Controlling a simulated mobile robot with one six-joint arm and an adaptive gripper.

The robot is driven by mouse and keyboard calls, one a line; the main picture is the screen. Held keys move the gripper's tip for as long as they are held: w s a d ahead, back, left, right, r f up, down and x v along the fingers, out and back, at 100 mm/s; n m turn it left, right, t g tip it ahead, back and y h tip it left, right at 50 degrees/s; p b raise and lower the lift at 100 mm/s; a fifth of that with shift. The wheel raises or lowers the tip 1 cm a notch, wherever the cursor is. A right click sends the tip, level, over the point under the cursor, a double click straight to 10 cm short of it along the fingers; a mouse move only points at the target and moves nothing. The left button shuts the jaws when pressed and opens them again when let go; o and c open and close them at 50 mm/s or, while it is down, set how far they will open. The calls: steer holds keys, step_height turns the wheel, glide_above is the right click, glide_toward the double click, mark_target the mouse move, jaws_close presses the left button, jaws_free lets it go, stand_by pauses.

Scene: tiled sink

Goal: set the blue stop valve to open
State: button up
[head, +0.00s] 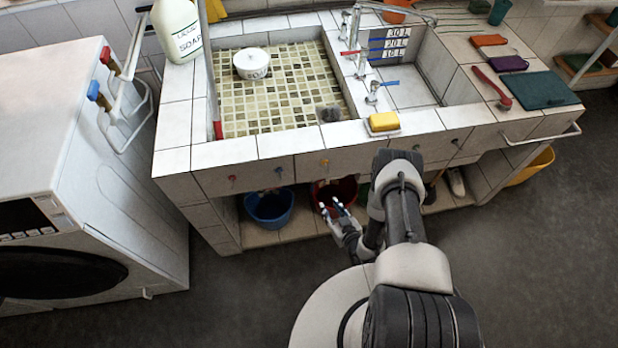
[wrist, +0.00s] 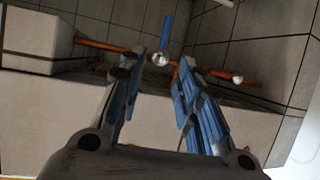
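The blue stop valve (wrist: 166,33) shows in the wrist view as a thin blue lever with a round silver hub at its lower end. It sits at a copper pipe (wrist: 98,45), and its lever points up in the picture, roughly across the pipe. My gripper (wrist: 161,61) is open, with its fingertips on either side of the hub; whether they touch it I cannot tell. Nothing is held. In the head view my gripper (head: 330,205) is low at the front of the tiled sink unit. I cannot make out the valve there.
A red lever (wrist: 221,74) lies along the pipe to the right. A blue bucket (head: 270,208) and a red bucket (head: 336,190) stand on the shelf under the sink. Tiled walls (wrist: 262,60) are close behind the pipe. Open floor (head: 240,295) lies left of my base.

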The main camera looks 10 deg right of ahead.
steer(key=b, duration=0.6)
glide_toward(313, 186)
steer(key=x, duration=0.9)
steer(key=shift+w+f, duration=0.1)
steer(key=shift+f, duration=0.3)
steer(key=shift+w+a+f+b, duration=0.1)
steer(key=shift+w+b, duration=0.1)
steer(key=shift+w, duration=0.15)
steer(key=shift+w+f+b, duration=0.1)
steer(key=shift+w+b, duration=0.05)
steer(key=shift+w, duration=0.2)
jaws_close()
steer(key=shift+w+r, duration=0.15)
